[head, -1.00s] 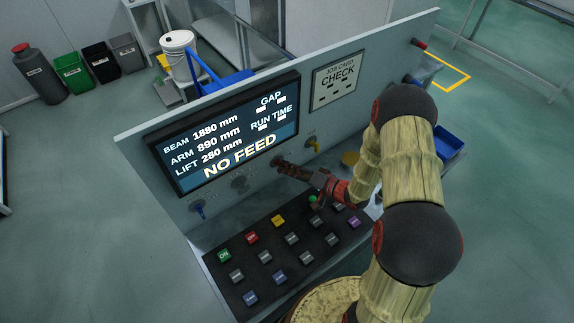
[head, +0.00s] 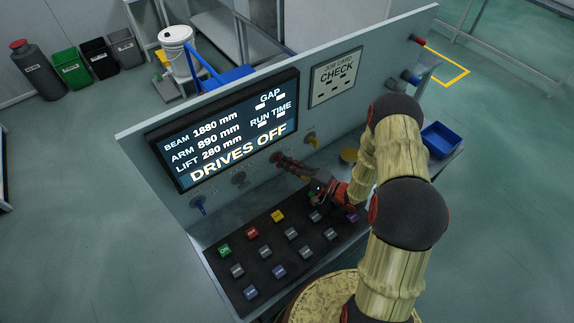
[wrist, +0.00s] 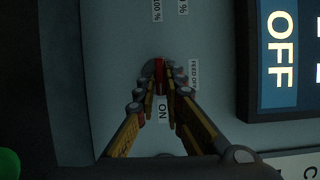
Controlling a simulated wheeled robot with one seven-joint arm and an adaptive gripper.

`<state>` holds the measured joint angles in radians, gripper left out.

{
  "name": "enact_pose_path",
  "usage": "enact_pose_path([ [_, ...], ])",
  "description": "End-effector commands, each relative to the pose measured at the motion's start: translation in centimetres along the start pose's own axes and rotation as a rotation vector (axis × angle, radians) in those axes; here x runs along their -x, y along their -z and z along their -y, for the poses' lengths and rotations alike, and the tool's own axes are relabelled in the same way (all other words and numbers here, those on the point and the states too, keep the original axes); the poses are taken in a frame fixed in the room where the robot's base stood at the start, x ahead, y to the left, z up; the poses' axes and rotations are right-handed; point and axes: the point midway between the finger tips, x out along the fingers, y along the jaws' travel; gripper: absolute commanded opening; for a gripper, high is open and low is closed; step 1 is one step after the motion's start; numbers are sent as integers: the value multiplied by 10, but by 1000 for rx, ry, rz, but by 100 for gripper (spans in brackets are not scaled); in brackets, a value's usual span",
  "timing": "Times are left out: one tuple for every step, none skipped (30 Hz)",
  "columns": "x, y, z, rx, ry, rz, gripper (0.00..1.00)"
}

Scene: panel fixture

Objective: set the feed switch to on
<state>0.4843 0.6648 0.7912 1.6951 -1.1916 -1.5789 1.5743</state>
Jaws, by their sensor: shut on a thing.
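The feed switch is a red lever (wrist: 160,76) on the upright panel (head: 315,120). In the head view my gripper (head: 280,160) is against the panel below the display (head: 225,130), and hides most of the switch. The display reads DRIVES OFF.
A yellow switch (head: 312,140) stands to the right of my gripper and a blue one (head: 198,205) to the left. A keypad of coloured buttons (head: 262,258) slopes below. A job card reading CHECK (head: 336,78) is on the panel.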

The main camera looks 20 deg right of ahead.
Motion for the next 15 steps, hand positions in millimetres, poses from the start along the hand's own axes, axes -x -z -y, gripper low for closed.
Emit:
enact_pose_path([
  [0,1,1,-1,2,0,0],
  [0,1,1,-2,3,0,0],
  [0,1,1,-2,3,0,0],
  [0,1,1,-2,3,0,0],
  [0,1,1,-2,3,0,0],
  [0,1,1,-2,3,0,0],
  [0,1,1,-2,3,0,0],
  [0,1,1,-2,3,0,0],
  [0,1,1,-1,3,0,0],
  [0,1,1,-1,3,0,0],
  [0,1,1,-1,3,0,0],
  [0,1,1,-1,3,0,12],
  [0,1,1,-1,3,0,13],
  [0,1,1,-1,3,0,15],
  [0,1,1,-1,3,0,17],
])
